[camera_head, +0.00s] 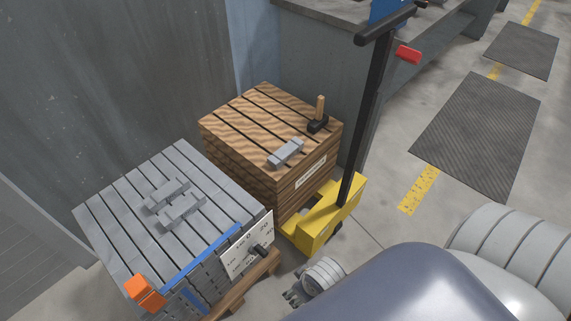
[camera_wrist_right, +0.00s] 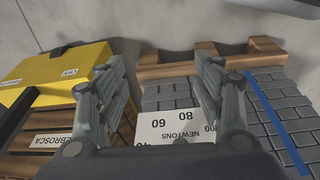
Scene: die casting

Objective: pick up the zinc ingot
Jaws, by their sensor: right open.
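Grey ingots lie in the camera_head view. One light grey ingot (camera_head: 286,153) lies on the front edge of the wooden crate (camera_head: 245,120). Two more ingots (camera_head: 181,209) lie side by side on top of the grey strapped stack (camera_head: 115,205). I cannot tell which is the zinc ingot. My right gripper (camera_head: 292,298) is low, to the right of the grey stack and below the yellow truck, apart from all ingots. In the camera_wrist_right view its two fingers (camera_wrist_right: 160,65) are spread and empty, with the stack's side beyond them. My left gripper is not in view.
A hammer (camera_head: 318,124) stands on the crate. A yellow pallet truck (camera_head: 318,222) with a tall black handle stands beside it. A white dial card (camera_head: 247,245) and an orange piece (camera_head: 145,291) are at the stack's front. A wooden pallet (camera_wrist_right: 260,55) lies underneath.

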